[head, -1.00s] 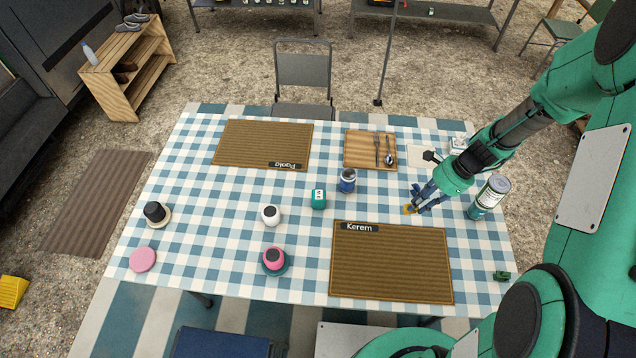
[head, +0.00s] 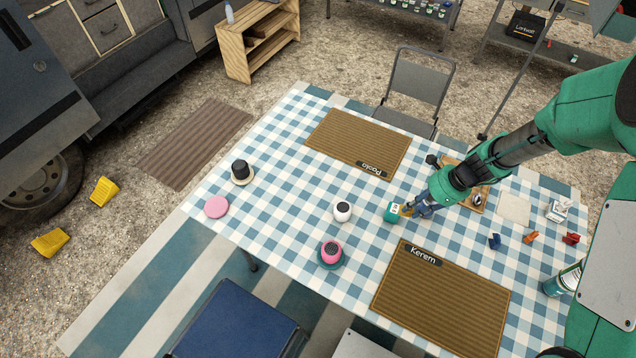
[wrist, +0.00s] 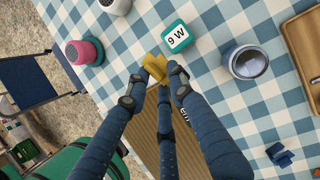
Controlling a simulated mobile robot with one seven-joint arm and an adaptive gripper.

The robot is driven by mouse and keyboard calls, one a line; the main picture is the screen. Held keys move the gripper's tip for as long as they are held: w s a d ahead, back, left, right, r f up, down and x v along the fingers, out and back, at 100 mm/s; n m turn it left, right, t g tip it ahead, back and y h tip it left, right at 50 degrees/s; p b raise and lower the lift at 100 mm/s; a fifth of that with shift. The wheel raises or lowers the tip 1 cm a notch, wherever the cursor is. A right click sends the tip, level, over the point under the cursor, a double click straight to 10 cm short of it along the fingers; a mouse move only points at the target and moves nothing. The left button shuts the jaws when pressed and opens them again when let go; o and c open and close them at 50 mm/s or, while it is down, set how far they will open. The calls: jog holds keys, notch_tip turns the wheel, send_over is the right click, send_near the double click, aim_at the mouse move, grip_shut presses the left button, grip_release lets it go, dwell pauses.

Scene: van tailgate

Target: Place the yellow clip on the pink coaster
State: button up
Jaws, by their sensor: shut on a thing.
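The yellow clip (wrist: 155,68) is held between the fingertips of my gripper (wrist: 158,82) in the wrist view. In the head view my gripper (head: 413,210) is above the table, right beside the teal box marked 9 W (head: 392,213); the clip shows there as a small yellow patch. My gripper is shut on the clip. The pink coaster (head: 216,207) lies flat and bare near the table's left end, well to the left of my gripper. The coaster is not in the wrist view.
Between my gripper and the coaster stand a white round item (head: 343,211) and a pink cup-like item (head: 331,252) on a teal coaster. A black item (head: 241,172) sits near the pink coaster.

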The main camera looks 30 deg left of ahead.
jog(key=s+a, duration=0.4)
jog(key=a, duration=0.6)
jog(key=s+a, duration=0.4)
jog(key=a, duration=0.5)
jog(key=s+a, duration=0.3)
jog(key=a, duration=0.7)
jog(key=s+a+n+g, duration=0.1)
jog(key=s+a, duration=1.6)
jog(key=s, duration=0.2)
jog(key=shift+s+a+f, duration=0.1)
jog(key=shift+s+f, duration=0.05)
jog(key=shift+f, duration=1)
jog(key=shift+s+a+f, duration=0.1)
jog(key=shift+f, duration=1.05)
jog(key=shift+d, duration=0.1)
jog(key=b, duration=0.1)
send_over(221, 207)
jog(key=shift+f, duration=0.7)
jog(key=shift+f, duration=0.1)
jog(key=shift+f+b, duration=0.65)
jog(key=shift+f, duration=1.05)
